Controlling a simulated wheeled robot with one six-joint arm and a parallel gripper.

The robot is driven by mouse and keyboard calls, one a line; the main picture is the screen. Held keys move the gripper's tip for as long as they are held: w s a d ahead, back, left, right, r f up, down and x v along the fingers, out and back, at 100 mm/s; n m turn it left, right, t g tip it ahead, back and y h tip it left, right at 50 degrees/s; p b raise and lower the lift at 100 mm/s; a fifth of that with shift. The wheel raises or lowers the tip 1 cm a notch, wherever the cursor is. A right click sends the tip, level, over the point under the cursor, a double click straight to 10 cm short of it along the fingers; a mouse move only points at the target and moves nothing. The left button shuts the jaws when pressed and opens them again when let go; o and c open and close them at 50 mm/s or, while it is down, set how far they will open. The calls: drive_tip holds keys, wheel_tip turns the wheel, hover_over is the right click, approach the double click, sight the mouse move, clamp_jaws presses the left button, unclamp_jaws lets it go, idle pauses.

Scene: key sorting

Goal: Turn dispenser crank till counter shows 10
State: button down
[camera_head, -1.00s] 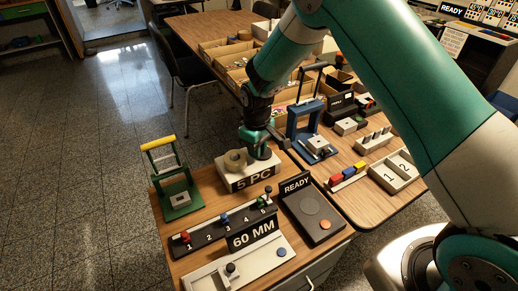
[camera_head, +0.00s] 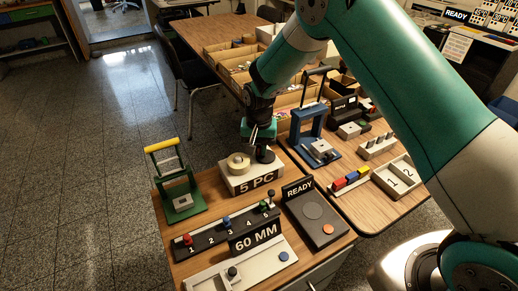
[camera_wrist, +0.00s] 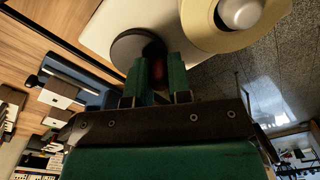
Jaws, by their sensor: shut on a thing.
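The dispenser (camera_head: 236,179) is a white box on the near table, and its counter (camera_head: 256,181) reads "5 PC". A cream reel (camera_head: 238,162) sits on its top left; in the wrist view the reel (camera_wrist: 215,38) has a pale hub. The crank's dark round disc (camera_head: 266,156) is on the top right, and it also shows in the wrist view (camera_wrist: 128,46). My gripper (camera_wrist: 158,70) points down over the disc, its green fingers shut on the crank's dark reddish handle (camera_wrist: 158,68). The fingers mostly hide the handle.
A green press with a yellow bar (camera_head: 176,182) stands left of the dispenser. A blue-framed press (camera_head: 307,130) stands to the right. In front are a numbered slider strip (camera_head: 205,238), a "60 MM" sign (camera_head: 255,236) and a "READY" panel (camera_head: 322,226).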

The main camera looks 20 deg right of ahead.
drive_tip(key=m, duration=0.4)
drive_tip(key=w+d+m, duration=0.1)
drive_tip(key=m, duration=0.1)
drive_tip(key=shift+r+m, duration=0.1)
drive_tip(key=shift+m, duration=0.2)
drive_tip(key=m, duration=0.5)
drive_tip(key=shift+w+d+m, duration=0.1)
drive_tip(key=shift+d+m, duration=0.3)
drive_tip(key=c, duration=1.1)
unclamp_jaws()
drive_tip(key=shift+o, duration=0.2)
wheel_tip(320, 180, up, 17)
drive_tip(key=b, duration=0.1)
drive_tip(key=shift+r, duration=0.2)
